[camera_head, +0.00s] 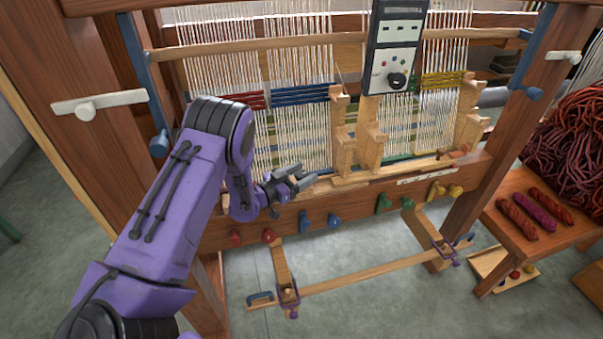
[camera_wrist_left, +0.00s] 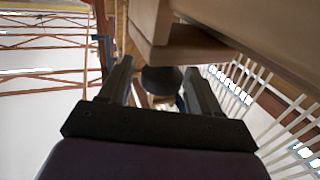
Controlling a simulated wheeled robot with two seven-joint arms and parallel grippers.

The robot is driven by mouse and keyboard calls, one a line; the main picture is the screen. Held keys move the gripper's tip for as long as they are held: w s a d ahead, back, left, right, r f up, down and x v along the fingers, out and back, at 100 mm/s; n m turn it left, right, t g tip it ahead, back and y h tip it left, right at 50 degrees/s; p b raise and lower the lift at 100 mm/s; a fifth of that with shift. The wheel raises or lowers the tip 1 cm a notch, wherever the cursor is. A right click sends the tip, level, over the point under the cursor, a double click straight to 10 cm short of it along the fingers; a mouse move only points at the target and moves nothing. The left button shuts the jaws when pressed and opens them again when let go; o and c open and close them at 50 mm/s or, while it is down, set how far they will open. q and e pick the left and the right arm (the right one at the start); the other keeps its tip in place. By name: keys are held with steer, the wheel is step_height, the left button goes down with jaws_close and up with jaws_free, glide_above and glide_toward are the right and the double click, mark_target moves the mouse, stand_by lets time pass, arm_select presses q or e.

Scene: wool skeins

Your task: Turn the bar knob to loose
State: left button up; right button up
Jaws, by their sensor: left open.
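A black knob (camera_head: 397,81) sits on the lower part of a dark control panel with a pale face (camera_head: 398,62), mounted upright at the top of the loom. Small coloured marks lie around the knob; its setting is too small to read. My left gripper (camera_head: 305,177) is open and empty, in front of the loom's lower beam, well below and left of the panel and apart from the knob. In the left wrist view a dark rounded thing (camera_wrist_left: 162,79) shows beyond and between the open fingers (camera_wrist_left: 158,68); I cannot tell what it is. My right gripper is out of view.
White warp threads (camera_head: 300,130) and wooden blocks (camera_head: 342,130) stand behind the gripper. Coloured pegs (camera_head: 334,220) line the lower beam (camera_head: 360,203). A side table (camera_head: 520,245) with several skeins stands at the right. Floor (camera_head: 370,305) is open in front.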

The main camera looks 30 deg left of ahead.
arm_select(q)
steer(key=shift+w, duration=0.1)
steer(key=c, duration=1)
steer(key=shift+o, duration=0.2)
